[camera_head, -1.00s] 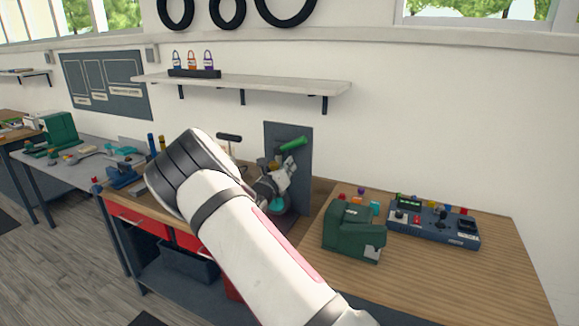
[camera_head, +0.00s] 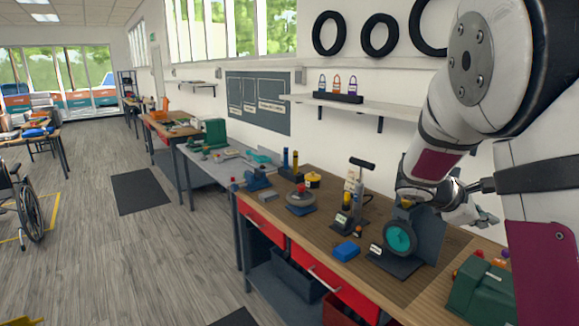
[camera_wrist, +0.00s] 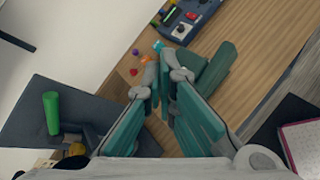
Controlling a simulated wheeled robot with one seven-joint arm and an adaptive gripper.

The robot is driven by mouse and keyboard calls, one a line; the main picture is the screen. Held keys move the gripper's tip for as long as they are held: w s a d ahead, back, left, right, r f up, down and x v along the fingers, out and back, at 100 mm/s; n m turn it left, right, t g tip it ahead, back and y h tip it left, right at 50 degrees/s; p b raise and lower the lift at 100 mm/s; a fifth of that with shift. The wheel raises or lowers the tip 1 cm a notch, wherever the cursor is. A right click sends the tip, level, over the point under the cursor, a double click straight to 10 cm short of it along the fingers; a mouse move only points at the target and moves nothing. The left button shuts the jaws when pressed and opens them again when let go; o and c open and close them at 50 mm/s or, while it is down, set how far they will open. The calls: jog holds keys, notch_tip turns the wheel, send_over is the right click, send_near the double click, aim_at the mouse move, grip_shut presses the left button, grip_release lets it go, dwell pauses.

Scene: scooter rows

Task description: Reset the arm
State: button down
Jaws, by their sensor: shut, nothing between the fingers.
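My gripper (camera_head: 474,208) is at the right of the head view, above the back right of the wooden workbench. It is partly behind the dark upright panel (camera_head: 427,233), so its fingers show only in part. My white arm bends across the right edge of the picture. In the wrist view my gripper's teal fingers (camera_wrist: 166,88) point over the bench top and hold nothing. The green handle (camera_wrist: 52,116) on the dark panel shows to their left.
A green machine (camera_head: 480,292), a teal dial stand (camera_head: 400,238) and a blue block (camera_head: 346,251) stand on the bench (camera_head: 320,205). The wall shelf (camera_head: 392,109) holds several padlocks. A wheelchair (camera_head: 22,205) is far left.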

jog(key=s+a+r+m+t+y+b, duration=0.2)
jog(key=s+a+m+y, duration=0.9)
jog(key=s+a, duration=1.3)
jog(key=shift+s+a+r+m+t+y, duration=0.2)
jog(key=shift+s+r+m+t+y, duration=0.2)
jog(key=shift+s+r+m+t, duration=0.55)
